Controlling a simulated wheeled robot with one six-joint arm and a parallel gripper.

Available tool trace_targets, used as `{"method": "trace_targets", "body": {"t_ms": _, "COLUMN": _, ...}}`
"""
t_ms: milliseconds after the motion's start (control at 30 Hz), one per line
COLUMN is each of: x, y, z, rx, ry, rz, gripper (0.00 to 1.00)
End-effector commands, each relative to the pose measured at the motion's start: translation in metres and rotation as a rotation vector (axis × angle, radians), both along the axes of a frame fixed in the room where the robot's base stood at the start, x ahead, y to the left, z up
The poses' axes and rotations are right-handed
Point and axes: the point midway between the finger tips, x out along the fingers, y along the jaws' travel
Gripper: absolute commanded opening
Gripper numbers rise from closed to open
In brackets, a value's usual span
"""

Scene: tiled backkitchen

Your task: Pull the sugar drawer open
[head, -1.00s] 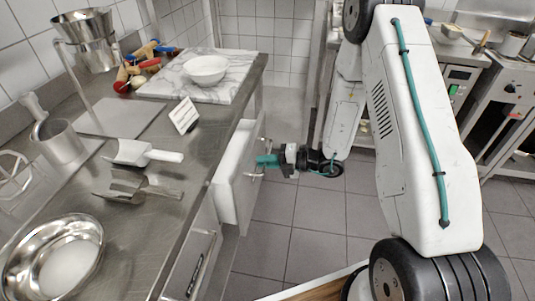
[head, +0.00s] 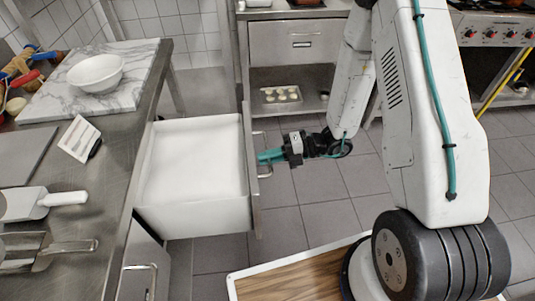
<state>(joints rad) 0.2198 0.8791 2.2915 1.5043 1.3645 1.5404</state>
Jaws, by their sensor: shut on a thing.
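The sugar drawer (head: 195,215) stands far out from under the steel counter at the left, with white sugar (head: 194,160) filling it. Its front panel (head: 250,190) faces right and bears a bar handle (head: 266,173). My gripper (head: 268,157), with teal fingers, is at the handle from the right and shut on it. The fingertips are partly hidden against the handle and panel.
On the steel counter (head: 115,150) are a marble board (head: 125,92) with a white bowl (head: 96,72), a small label card (head: 79,139) and scoops (head: 62,198). Another drawer (head: 140,275) is below. Tiled floor (head: 320,185) is free to the right.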

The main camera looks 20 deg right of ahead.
Motion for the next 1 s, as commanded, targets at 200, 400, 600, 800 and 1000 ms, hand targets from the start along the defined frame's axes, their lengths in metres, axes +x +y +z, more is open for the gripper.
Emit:
{"method": "trace_targets", "body": {"t_ms": 200, "x": 0.002, "y": -0.001, "z": 0.001, "rx": 0.000, "ry": -0.006, "rz": -0.003, "gripper": 0.00}}
{"method": "trace_targets", "body": {"t_ms": 400, "x": 0.002, "y": -0.001, "z": 0.001, "rx": 0.000, "ry": -0.005, "rz": -0.003, "gripper": 0.30}}
{"method": "trace_targets", "body": {"t_ms": 600, "x": 0.001, "y": -0.001, "z": 0.001, "rx": 0.001, "ry": -0.002, "rz": -0.002, "gripper": 0.30}}
{"method": "trace_targets", "body": {"t_ms": 800, "x": 0.000, "y": -0.011, "z": 0.003, "rx": 0.001, "ry": -0.003, "rz": -0.004, "gripper": 0.30}}
{"method": "trace_targets", "body": {"t_ms": 1000, "x": -0.004, "y": -0.045, "z": 0.010, "rx": -0.001, "ry": -0.005, "rz": -0.007, "gripper": 0.30}}
